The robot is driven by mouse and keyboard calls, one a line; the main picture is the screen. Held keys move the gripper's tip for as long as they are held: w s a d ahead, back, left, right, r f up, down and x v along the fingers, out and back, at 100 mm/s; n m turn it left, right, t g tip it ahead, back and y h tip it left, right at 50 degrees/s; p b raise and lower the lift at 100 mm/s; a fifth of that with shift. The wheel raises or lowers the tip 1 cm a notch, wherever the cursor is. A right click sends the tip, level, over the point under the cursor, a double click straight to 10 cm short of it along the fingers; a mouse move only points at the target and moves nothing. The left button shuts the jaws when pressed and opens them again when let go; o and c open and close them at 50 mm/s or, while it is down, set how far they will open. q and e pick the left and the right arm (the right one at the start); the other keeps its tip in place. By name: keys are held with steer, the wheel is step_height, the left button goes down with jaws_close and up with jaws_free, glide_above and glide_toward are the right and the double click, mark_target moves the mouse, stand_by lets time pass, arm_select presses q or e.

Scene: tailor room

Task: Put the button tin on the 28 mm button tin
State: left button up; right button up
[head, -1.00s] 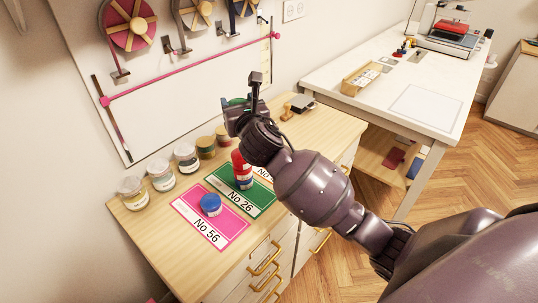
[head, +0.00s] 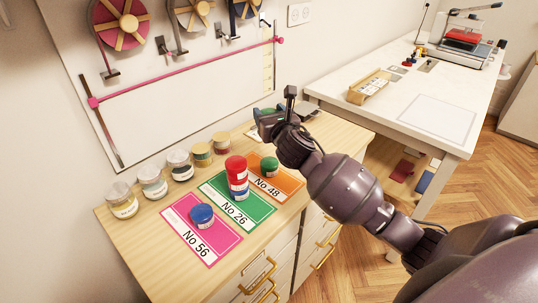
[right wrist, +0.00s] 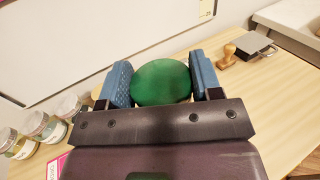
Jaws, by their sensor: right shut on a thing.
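My right gripper (head: 270,114) is over the far part of the wooden cabinet top, shut on a green button tin. The green lid (right wrist: 162,82) shows between the two blue finger pads in the right wrist view. On the cabinet, a blue-lidded tin (head: 202,215) stands on the pink No 56 card (head: 222,240). A stack of red tins (head: 237,165) with blue at its bottom stands on the green No 26 card (head: 255,205). Another green-lidded tin (head: 270,166) stands on the orange No 48 card (head: 288,184). Size labels are too small to read. My left gripper is out of view.
Several glass jars (head: 153,182) line the wall side of the cabinet. A wooden-handled stamp (right wrist: 228,55) and a dark pad (right wrist: 256,48) lie at its far end. A white table (head: 400,110) with a wooden tray (head: 369,88) stands beyond.

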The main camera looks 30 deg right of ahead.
step_height(320, 180, down, 9)
steer(key=shift+r+b, duration=0.15)
steer(key=shift+b, duration=0.9)
step_height(320, 180, down, 4)
steer(key=shift+f+b, duration=0.15)
steer(key=shift+b, duration=0.5)
steer(key=shift+f, duration=0.1)
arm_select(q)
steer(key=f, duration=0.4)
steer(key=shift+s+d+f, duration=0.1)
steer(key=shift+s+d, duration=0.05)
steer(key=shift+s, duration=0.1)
arm_select(e)
steer(key=o, duration=1)
steer(key=shift+c, duration=0.2)
